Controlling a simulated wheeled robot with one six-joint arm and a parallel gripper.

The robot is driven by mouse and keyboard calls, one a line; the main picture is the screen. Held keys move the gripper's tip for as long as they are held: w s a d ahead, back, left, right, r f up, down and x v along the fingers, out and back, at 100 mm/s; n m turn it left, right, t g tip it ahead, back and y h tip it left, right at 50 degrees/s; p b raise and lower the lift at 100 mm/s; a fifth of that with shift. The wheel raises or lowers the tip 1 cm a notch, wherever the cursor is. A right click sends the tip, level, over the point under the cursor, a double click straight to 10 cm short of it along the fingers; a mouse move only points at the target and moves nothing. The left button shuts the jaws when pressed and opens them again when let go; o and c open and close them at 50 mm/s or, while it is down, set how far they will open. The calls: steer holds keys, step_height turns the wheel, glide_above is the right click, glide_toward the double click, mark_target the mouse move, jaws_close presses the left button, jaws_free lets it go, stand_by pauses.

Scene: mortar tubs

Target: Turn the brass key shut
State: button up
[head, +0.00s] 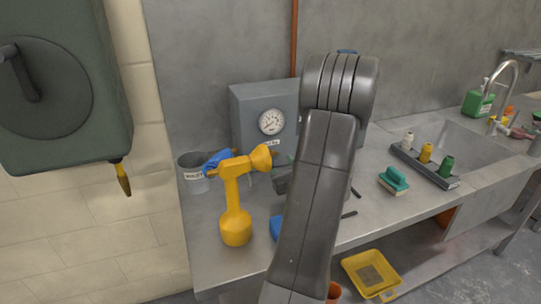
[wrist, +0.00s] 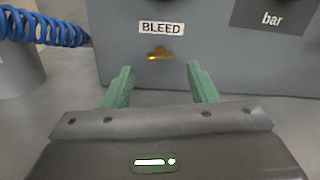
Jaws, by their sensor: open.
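The brass key (wrist: 160,53) sits on the front of a grey box (wrist: 210,60), just under a white BLEED label (wrist: 162,28). It looks wider than tall, with a small raised middle. My gripper (wrist: 161,72) is open, with its two green fingers apart and nothing between them. The key shows in the gap between the fingertips, ahead of them; I see no contact. In the head view the grey box (head: 240,112) with its round gauge (head: 271,121) stands against the wall. My arm covers part of it, and I cannot make out the key there.
A yellow horn-shaped tool (head: 236,212) stands left of my arm. Behind it is a grey bucket (head: 194,183) with blue coiled hose (wrist: 45,28). Right on the bench are a green-handled block (head: 394,180), a tray of bottles (head: 447,181) and a sink (head: 470,150).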

mark_target(273, 154)
steer(key=x, duration=0.5)
steer(key=shift+p, duration=0.3)
steer(key=shift+c, duration=0.2)
